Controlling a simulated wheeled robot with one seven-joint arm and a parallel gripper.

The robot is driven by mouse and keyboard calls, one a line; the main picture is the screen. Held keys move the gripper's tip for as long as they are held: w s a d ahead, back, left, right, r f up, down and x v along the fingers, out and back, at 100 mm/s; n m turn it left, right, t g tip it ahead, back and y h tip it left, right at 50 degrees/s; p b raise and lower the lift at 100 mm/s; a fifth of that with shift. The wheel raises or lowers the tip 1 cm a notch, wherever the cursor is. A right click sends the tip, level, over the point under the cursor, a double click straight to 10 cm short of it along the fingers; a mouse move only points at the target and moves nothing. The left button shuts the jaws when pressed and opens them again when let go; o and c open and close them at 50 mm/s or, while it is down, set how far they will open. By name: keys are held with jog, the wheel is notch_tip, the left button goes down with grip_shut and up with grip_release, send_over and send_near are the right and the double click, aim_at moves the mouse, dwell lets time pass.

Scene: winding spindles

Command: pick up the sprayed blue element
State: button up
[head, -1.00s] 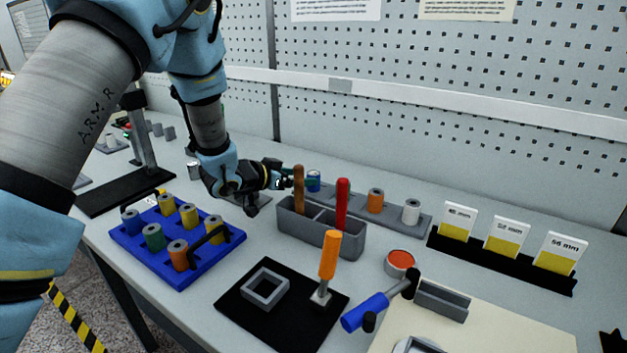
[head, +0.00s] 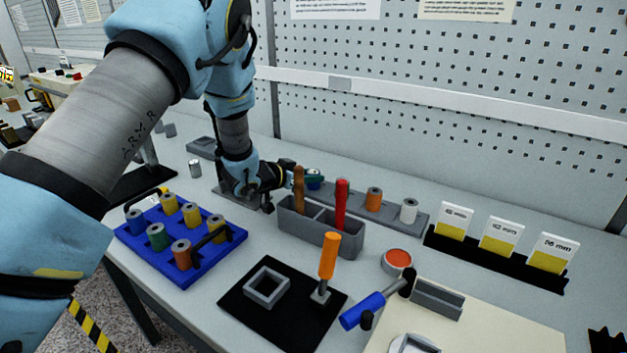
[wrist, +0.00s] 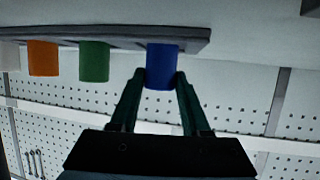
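A blue cylinder (wrist: 162,66) stands at the end of a grey rack (wrist: 120,36) in the wrist view. In the head view its top (head: 314,174) shows at the left end of the rack (head: 391,219), partly covered by my gripper (head: 313,181). In the wrist view the two green fingers of my gripper (wrist: 160,76) are on either side of the cylinder's near end. They look open around it; I cannot tell whether they touch it. The cylinder is still seated in the rack. Another blue cylinder (head: 135,222) stands in a blue tray (head: 187,280).
The rack also holds green (wrist: 94,62), orange (wrist: 43,58) and white (wrist: 9,55) cylinders. A grey tool holder (head: 345,240) with a brown handle (head: 298,188) and a red handle (head: 341,203) stands just in front of the gripper. A pegboard (head: 450,60) rises behind.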

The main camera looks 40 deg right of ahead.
grip_shut()
jog(key=shift+r, duration=0.1)
